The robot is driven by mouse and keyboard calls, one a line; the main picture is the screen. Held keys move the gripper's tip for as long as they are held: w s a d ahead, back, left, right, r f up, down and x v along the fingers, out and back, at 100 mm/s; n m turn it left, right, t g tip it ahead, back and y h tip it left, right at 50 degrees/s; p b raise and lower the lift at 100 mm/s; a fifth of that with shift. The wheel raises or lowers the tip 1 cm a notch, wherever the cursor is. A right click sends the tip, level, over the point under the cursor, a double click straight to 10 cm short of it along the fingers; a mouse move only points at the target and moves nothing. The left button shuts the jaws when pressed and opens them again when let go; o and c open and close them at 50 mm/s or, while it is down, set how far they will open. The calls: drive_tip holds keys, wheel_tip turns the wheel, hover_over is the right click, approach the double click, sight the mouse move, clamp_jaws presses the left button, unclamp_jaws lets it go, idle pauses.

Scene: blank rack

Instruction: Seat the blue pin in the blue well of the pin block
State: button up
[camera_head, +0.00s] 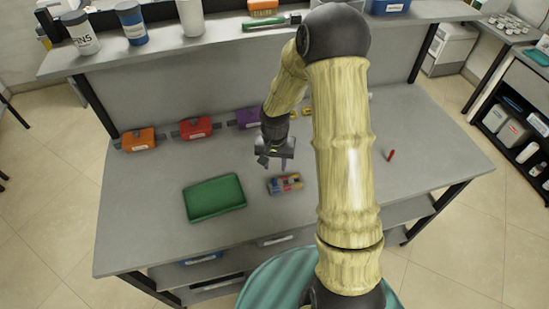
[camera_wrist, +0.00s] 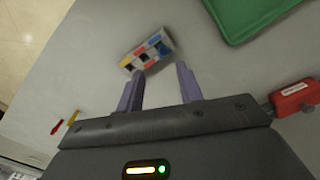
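The pin block (camera_head: 286,186) is a small block with coloured patches, lying on the grey bench right of the green tray. In the wrist view the pin block (camera_wrist: 148,50) shows blue, red, yellow and white patches and dark spots; I cannot tell which are wells or pins. I cannot make out a separate blue pin in either view. My gripper (camera_head: 271,170) is above the bench, just behind the block. In the wrist view my gripper (camera_wrist: 160,69) has its two purple fingers apart, with nothing between them and the block beyond their tips.
A green tray (camera_head: 214,179) lies left of the block. A red pin (camera_head: 391,155) lies at the right; a yellow pin (camera_wrist: 74,117) lies near it. The front of the bench is mostly clear.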

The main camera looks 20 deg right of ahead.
drive_tip(key=shift+r, duration=1.7)
drive_tip(key=s+r+n+t, duration=0.1)
drive_tip(key=s+r+n, duration=0.1)
drive_tip(key=s+r, duration=0.3)
drive_tip(key=s+r+n+t, duration=0.1)
drive_tip(key=s+r, duration=0.3)
drive_tip(key=s, duration=0.5)
drive_tip(key=shift+s+r+n+t, duration=0.2)
drive_tip(key=shift+r+n+t, duration=0.15)
drive_tip(key=shift+n, duration=0.45)
drive_tip(key=shift+f+b, duration=0.1)
drive_tip(key=shift+b, duration=0.25)
drive_tip(key=shift+f, duration=0.2)
